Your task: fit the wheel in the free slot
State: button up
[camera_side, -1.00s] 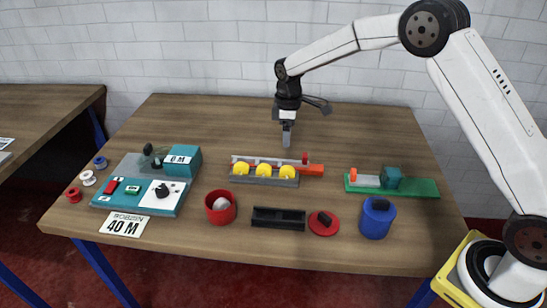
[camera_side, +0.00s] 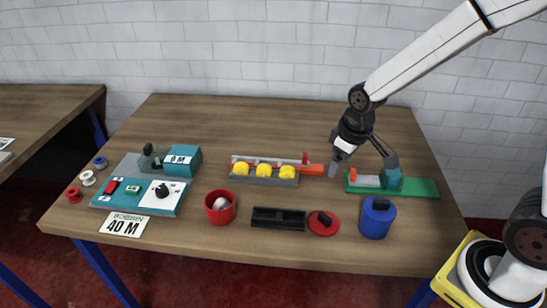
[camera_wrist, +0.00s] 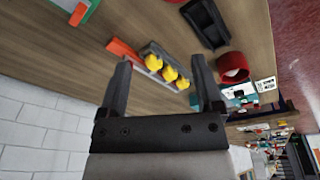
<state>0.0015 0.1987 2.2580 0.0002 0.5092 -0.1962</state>
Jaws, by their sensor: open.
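Three yellow wheels (camera_side: 264,170) sit in a row in a grey holder (camera_side: 262,181) at the table's middle; they also show in the wrist view (camera_wrist: 169,74). No loose wheel or free slot can be made out. A pale bar with a red upright (camera_side: 305,158) runs behind the wheels. An orange handle (camera_side: 317,170) sticks out at the holder's right. My gripper (camera_side: 333,172) is open, pointing down and tilted, just right of the orange handle. In the wrist view my gripper (camera_wrist: 161,62) shows nothing held between its fingers.
A green board (camera_side: 418,188) with a teal block stands right of my gripper. In front are a red cup (camera_side: 220,207), a black tray (camera_side: 278,224), a red lid (camera_side: 323,229) and a blue pot (camera_side: 376,220). A teal machine (camera_side: 140,202) stands left. The back of the table is clear.

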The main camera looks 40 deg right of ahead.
jog(key=s+f+m, duration=0.1)
jog(key=s+m, duration=0.1)
jog(key=s, duration=0.6)
jog(key=shift+t, duration=0.3)
